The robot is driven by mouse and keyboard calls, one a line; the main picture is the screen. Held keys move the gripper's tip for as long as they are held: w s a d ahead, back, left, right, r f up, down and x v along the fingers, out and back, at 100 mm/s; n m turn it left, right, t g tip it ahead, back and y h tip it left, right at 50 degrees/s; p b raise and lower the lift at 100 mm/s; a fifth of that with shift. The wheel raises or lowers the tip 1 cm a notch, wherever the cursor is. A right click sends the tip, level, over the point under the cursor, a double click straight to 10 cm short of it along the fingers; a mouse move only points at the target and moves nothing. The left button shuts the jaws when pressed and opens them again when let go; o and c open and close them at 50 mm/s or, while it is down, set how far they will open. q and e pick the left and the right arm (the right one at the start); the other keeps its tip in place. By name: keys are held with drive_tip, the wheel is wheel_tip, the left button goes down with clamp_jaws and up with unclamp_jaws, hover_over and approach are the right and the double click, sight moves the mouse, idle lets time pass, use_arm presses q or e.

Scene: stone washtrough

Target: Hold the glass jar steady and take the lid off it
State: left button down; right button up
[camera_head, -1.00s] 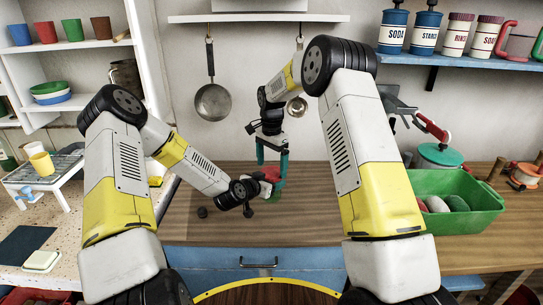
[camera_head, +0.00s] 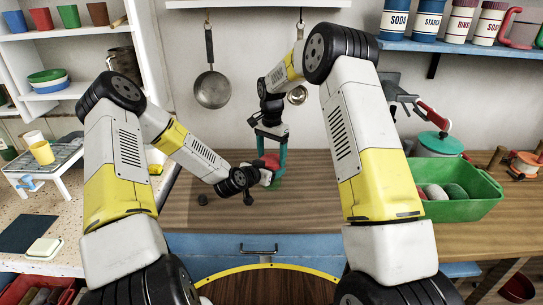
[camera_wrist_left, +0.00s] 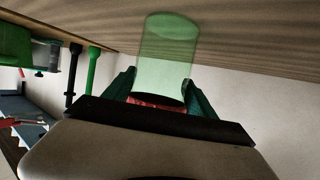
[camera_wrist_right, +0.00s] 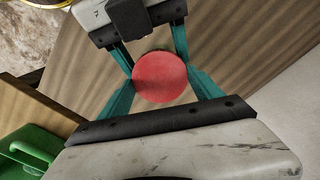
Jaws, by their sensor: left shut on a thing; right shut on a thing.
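The glass jar is a pale green see-through cylinder in the left wrist view (camera_wrist_left: 168,45), which shows the scene upside down. My left gripper (camera_wrist_left: 160,88) is shut on the jar, with a dark green finger on each side. In the head view the jar is mostly hidden behind the left gripper (camera_head: 266,178). The round red lid shows between the right fingers in the head view (camera_head: 271,162) and from above in the right wrist view (camera_wrist_right: 160,78). My right gripper (camera_wrist_right: 160,82) points down and is shut on the lid. Whether lid and jar touch is unclear.
The wooden counter (camera_head: 320,200) is bare around the jar, except for a small dark knob (camera_head: 202,200) at left. A green tub (camera_head: 460,195) holding rounded things and a lidded pot (camera_head: 437,145) stand at right. A pan (camera_head: 212,90) hangs behind.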

drive_tip(key=n, duration=0.4)
drive_tip(key=shift+n, duration=0.4)
drive_tip(key=o, duration=1.5)
drive_tip(key=shift+o, duration=0.2)
wheel_tip(320, 180, up, 5)
drive_tip(key=shift+f, duration=0.1)
drive_tip(key=shift+c, duration=0.4)
wheel_tip(320, 180, up, 3)
drive_tip(key=shift+m, duration=1.1)
drive_tip(key=shift+f, duration=3.9)
